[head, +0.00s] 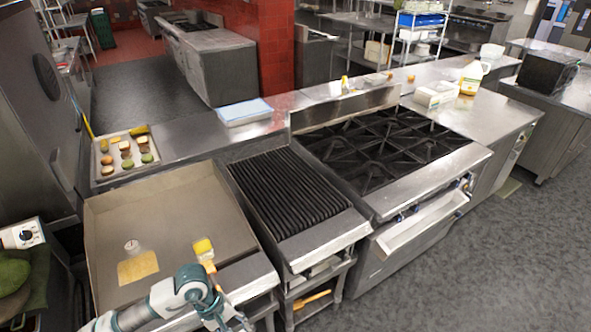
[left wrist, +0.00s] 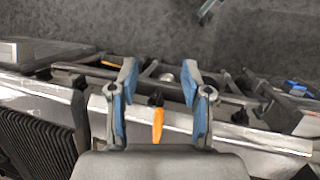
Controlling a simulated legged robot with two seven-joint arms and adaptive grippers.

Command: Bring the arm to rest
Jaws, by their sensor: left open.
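My left arm (head: 185,290) reaches in at the bottom of the head view, over the front edge of the flat griddle. My left gripper (left wrist: 160,72) is open in the left wrist view, with its two blue-lined fingers apart and nothing held. An orange handle-like piece (left wrist: 157,125) shows between the fingers, near the metal front edge; I cannot tell how far below them it lies. In the head view the gripper is mostly cut off or hidden by the arm. My right gripper is in neither view.
The griddle (head: 180,205) carries a tan square (head: 138,267), a small white item (head: 132,245) and a yellow-topped piece (head: 203,248). A food tray (head: 107,170) stands behind it. The ribbed grill (head: 290,195) and burner stove (head: 385,145) are to the right. Floor (head: 510,260) is clear at right.

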